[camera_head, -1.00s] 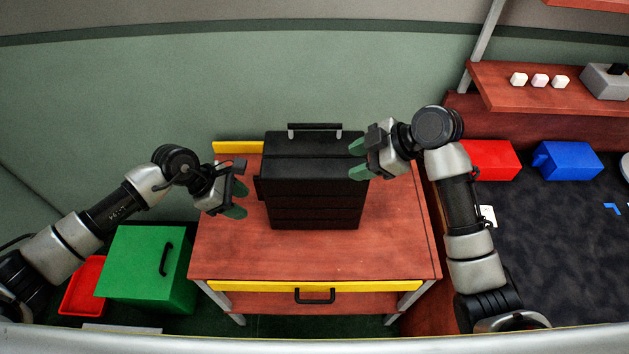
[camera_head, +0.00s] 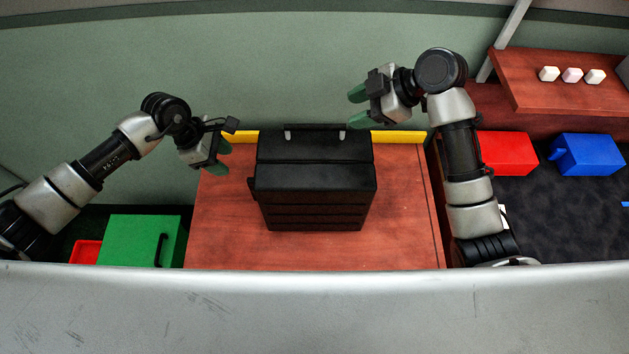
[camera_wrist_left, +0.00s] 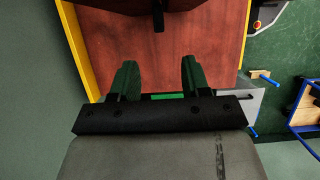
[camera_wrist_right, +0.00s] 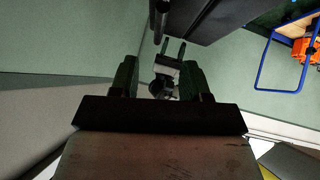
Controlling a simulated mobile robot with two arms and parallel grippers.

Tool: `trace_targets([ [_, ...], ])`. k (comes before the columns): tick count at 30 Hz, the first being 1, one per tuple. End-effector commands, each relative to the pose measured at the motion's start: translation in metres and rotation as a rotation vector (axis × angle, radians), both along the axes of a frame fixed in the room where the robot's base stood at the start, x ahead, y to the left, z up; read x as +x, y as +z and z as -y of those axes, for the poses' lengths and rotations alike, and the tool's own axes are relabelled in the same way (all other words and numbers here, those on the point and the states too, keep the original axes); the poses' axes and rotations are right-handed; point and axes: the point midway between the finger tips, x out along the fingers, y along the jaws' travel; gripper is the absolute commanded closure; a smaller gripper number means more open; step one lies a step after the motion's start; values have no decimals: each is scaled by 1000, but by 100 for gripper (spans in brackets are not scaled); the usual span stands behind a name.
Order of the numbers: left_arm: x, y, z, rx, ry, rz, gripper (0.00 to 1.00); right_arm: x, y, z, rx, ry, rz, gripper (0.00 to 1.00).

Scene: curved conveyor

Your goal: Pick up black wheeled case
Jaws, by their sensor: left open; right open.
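The black wheeled case (camera_head: 313,190) stands on the red-brown wooden table (camera_head: 225,235), its carry handle at the back edge. My left gripper (camera_head: 222,157) is open and empty, left of the case and apart from it. In the left wrist view its green fingers (camera_wrist_left: 158,80) are spread, with a dark part of the case at the top edge. My right gripper (camera_head: 357,106) is open, behind and right of the case, near the handle's right end but not touching. In the right wrist view the fingers (camera_wrist_right: 160,75) are spread; the case's dark body (camera_wrist_right: 215,18) is above.
A green box (camera_head: 130,240) and a red bin (camera_head: 85,251) sit low at left. A red bin (camera_head: 507,153) and a blue bin (camera_head: 588,154) sit at right. A shelf (camera_head: 540,95) holds small white blocks. The green wall is close behind the table.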

Motion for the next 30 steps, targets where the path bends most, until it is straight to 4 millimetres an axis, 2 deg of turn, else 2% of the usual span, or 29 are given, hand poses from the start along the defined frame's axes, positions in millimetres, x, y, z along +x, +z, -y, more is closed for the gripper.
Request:
trace_targets([
  [4, 0, -4, 2, 0, 0, -1, 53, 0, -3, -3, 1, 0, -1, 53],
  [8, -1, -19, 8, -2, 0, -3, 53, 2, -14, -14, 2, 0, -4, 53],
  [21, 0, -86, 36, -2, 1, -2, 53, 13, -65, -66, 2, 0, -4, 53],
  [30, 0, -100, 41, 0, 0, 1, 53, 15, -75, -77, 0, 1, -1, 53],
])
